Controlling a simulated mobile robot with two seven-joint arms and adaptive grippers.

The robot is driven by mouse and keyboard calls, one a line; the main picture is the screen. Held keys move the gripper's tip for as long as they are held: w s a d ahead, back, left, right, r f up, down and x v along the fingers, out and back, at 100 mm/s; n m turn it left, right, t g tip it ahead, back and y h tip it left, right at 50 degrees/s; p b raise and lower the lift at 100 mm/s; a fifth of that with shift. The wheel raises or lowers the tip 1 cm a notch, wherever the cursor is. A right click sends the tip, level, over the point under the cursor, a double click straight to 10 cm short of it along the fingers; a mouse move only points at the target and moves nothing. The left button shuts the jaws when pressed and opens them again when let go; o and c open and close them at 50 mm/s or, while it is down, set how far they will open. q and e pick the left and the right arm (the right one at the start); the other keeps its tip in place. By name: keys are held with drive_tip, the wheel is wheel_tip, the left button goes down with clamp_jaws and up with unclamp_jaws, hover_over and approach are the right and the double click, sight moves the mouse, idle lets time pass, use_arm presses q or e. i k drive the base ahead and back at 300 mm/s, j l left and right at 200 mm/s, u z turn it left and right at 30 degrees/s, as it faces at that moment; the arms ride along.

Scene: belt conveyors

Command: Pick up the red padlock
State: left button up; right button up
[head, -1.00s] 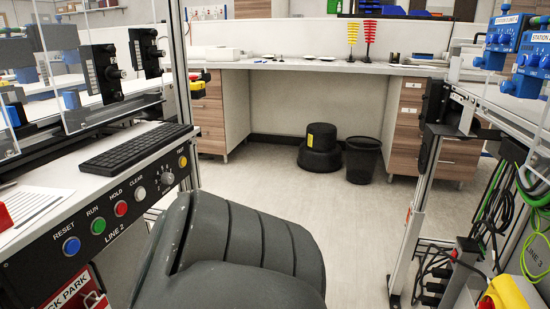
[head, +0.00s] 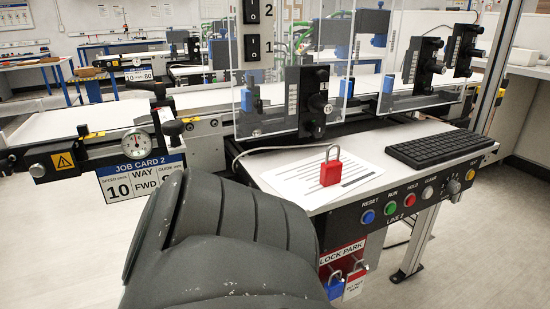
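A red padlock (head: 330,173) with a silver shackle stands upright on a printed sheet of paper (head: 300,180). The sheet lies on the white shelf of the Line 2 control station. The padlock is fully in view in the head view, right of and beyond a dark grey ribbed part in the foreground that appears to be mine. Neither of my grippers shows in the head view, so I cannot see whether they are open or shut.
A black keyboard (head: 440,150) is right of the sheet. Coloured buttons line the shelf's front panel (head: 400,208). Below, a lock park board (head: 343,256) holds a blue padlock (head: 335,286). A clear guard and black control boxes (head: 313,100) stand behind. A conveyor (head: 90,115) runs left.

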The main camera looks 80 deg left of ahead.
sight(331, 171)
drive_tip(key=i+u, duration=0.1)
drive_tip(key=u, duration=0.3)
drive_tip(key=l+u, duration=0.15)
drive_tip(key=u, duration=0.25)
drive_tip(key=i+l+u, duration=0.1)
drive_tip(key=u, duration=0.3)
drive_tip(key=l+u, duration=0.1)
drive_tip(key=u, duration=0.25)
drive_tip(key=i, duration=0.05)
